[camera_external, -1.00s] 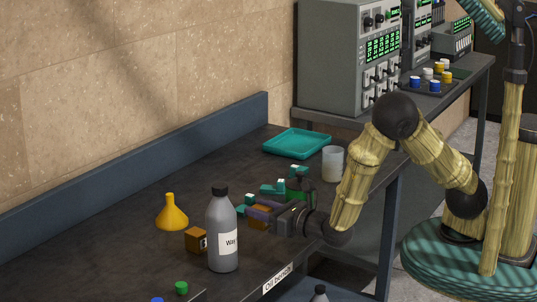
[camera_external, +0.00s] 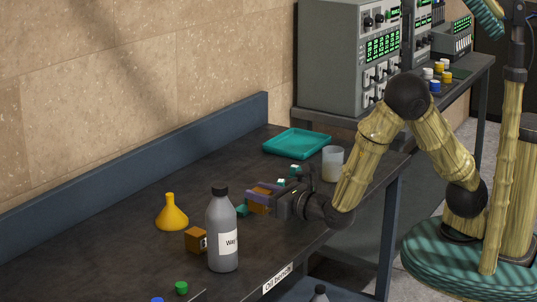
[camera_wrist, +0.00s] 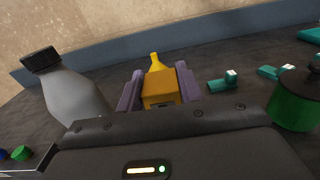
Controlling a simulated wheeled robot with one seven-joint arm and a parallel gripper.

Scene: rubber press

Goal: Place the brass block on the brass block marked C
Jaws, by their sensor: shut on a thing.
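My gripper (camera_external: 262,197) is shut on a brass block (camera_external: 259,203) and holds it above the bench. In the wrist view the held brass block (camera_wrist: 158,90) sits between the two purple fingers (camera_wrist: 158,88). A second brass block (camera_external: 194,239), with a partly visible white label, stands on the bench just left of the grey bottle. The label's letter is not clearly readable. My gripper is apart from this block, to its upper right. I cannot make out the second block in the wrist view.
The tall grey bottle (camera_external: 221,235) stands between the labelled block and the bench's front edge. A yellow funnel (camera_external: 171,214) stands behind the block. Teal pieces (camera_wrist: 220,84) and a green container (camera_wrist: 293,105) are to the right. A teal tray (camera_external: 297,143) and cup (camera_external: 332,163) are farther back.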

